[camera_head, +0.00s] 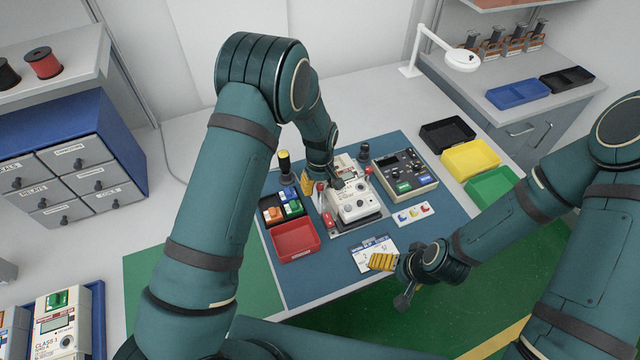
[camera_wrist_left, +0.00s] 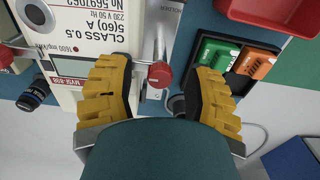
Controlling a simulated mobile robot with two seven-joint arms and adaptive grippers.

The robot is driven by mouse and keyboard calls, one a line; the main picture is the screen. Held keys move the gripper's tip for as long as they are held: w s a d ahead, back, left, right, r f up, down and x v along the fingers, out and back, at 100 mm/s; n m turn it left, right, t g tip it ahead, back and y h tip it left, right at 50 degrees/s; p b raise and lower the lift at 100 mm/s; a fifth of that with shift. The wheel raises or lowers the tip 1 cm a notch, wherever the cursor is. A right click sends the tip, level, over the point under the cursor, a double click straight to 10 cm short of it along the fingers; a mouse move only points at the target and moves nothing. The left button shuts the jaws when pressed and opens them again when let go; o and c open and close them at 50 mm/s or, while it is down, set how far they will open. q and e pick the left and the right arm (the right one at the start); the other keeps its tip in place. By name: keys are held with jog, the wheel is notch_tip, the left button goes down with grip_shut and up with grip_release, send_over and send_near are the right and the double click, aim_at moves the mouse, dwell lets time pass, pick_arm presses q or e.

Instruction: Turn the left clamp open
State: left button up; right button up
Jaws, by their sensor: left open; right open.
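The meter (camera_head: 354,206) is a white box on a grey stand on the blue mat. Its printed face (camera_wrist_left: 85,25) fills the upper left of the left wrist view. The left clamp (camera_wrist_left: 160,75) shows as a red knob on a thin metal arm beside the meter. In the head view a red knob (camera_head: 321,187) shows at the meter's left side. My left gripper (camera_wrist_left: 158,92) is open, with its yellow fingers on either side of the red knob and apart from it. The left gripper (camera_head: 320,182) partly hides the meter's far end. My right gripper (camera_head: 383,262) is open and empty near a paper card.
A red tray (camera_head: 296,241) and a parts tray (camera_head: 268,217) stand left of the meter. A dark-faced device (camera_head: 405,172) stands right of it. A black-handled tool (camera_head: 285,165) stands upright behind my left gripper. A second red knob (camera_wrist_left: 5,57) lies at the meter's other side.

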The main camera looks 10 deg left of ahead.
pick_arm(q)
grip_shut()
jog(key=shift+m, duration=0.3)
jog(key=m+b, duration=0.2)
jog(key=m, duration=0.1)
jog(key=shift+m, duration=0.3)
jog(key=m+b, duration=0.2)
jog(key=m, duration=0.2)
jog(key=shift+m, duration=0.3)
jog(key=m+b, duration=0.1)
jog(key=m, duration=0.2)
jog(key=shift+m, duration=0.3)
jog(key=m, duration=0.5)
jog(key=shift+b, duration=0.4)
jog(key=shift+m, duration=0.4)
